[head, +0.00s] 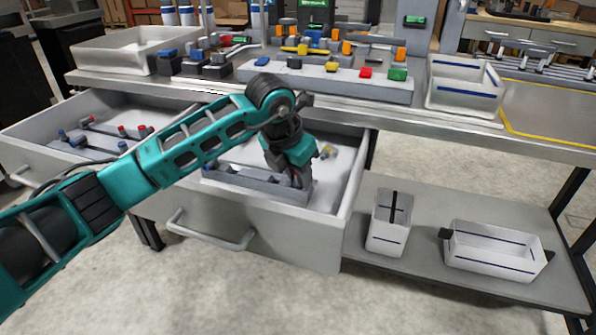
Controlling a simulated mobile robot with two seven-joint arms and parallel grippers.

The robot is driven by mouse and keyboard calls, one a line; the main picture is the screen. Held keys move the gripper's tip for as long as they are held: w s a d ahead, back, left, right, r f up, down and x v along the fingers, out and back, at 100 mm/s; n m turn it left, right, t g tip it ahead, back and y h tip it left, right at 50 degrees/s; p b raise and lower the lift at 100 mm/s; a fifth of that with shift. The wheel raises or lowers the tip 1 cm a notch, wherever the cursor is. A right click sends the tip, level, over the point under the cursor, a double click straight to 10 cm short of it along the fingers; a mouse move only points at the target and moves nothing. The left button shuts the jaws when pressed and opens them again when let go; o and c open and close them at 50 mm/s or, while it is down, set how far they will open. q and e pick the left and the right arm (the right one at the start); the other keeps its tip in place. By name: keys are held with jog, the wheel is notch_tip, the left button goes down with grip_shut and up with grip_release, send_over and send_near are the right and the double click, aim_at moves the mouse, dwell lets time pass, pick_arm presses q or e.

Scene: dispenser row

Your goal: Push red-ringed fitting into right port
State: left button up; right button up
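My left gripper (298,182) reaches down into the open middle drawer (335,178), at the right end of a long grey bar-shaped block (252,183). Its fingers are small and dark here, so I cannot tell whether they are open or shut, or whether they hold anything. I cannot pick out the red-ringed fitting for certain. Small red-topped pieces (143,131) stand on a grey bar in the open left drawer. The right port cannot be made out; my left arm and wrist cover part of the block. My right gripper is not in view.
The bench top holds a grey panel (330,82) with coloured knobs, a white bin (125,50) at left and a white tray (462,85) at right. A small yellow piece (326,152) lies in the middle drawer. Two white bins (388,225) (495,250) stand on the lower shelf.

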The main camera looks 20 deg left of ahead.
pick_arm(q)
jog(key=shift+o, duration=1)
jog(key=shift+s+f, duration=0.55)
jog(key=shift+f, duration=0.35)
jog(key=shift+o, duration=0.5)
jog(key=w+p+v, duration=0.1)
jog(key=p+v, duration=0.1)
jog(key=v, duration=1.2)
jog(key=shift+w+r+p, duration=0.15)
jog(key=shift+r+p, duration=0.2)
jog(key=shift+r, duration=0.05)
jog(key=shift+d, duration=0.1)
